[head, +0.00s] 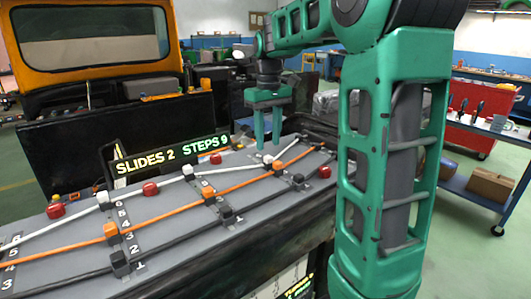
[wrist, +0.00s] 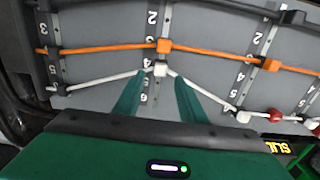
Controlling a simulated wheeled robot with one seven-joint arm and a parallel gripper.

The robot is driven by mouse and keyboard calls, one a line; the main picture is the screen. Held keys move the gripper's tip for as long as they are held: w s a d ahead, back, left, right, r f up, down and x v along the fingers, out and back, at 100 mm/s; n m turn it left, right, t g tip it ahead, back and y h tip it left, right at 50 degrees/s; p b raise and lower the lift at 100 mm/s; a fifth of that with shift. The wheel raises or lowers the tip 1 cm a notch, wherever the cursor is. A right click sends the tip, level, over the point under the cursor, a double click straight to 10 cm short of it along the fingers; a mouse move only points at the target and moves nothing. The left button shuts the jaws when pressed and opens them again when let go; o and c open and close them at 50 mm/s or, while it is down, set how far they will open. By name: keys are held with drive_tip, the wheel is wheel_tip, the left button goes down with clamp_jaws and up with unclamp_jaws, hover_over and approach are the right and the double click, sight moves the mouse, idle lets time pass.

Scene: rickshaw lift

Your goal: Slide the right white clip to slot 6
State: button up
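The right white clip (wrist: 160,69) sits on the middle rail in the wrist view, where the white cord (wrist: 100,80) bends. It appears beside the label 4, with 5 and 6 (wrist: 143,99) on the side nearer my palm. My gripper (wrist: 162,77) is open, its two green fingers apart on either side of the rail and the clip near their tips. In the head view my gripper (head: 267,145) points down over the clip (head: 267,160). Whether the fingers touch it cannot be told.
An orange clip (wrist: 163,46) on an orange cord sits just beyond on the same rail. A sign (head: 145,160) reading "SLIDES 2 STEPS 9" stands along the board's back edge.

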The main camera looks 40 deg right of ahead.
sight(268, 156)
drive_tip(key=shift+f, duration=2.35)
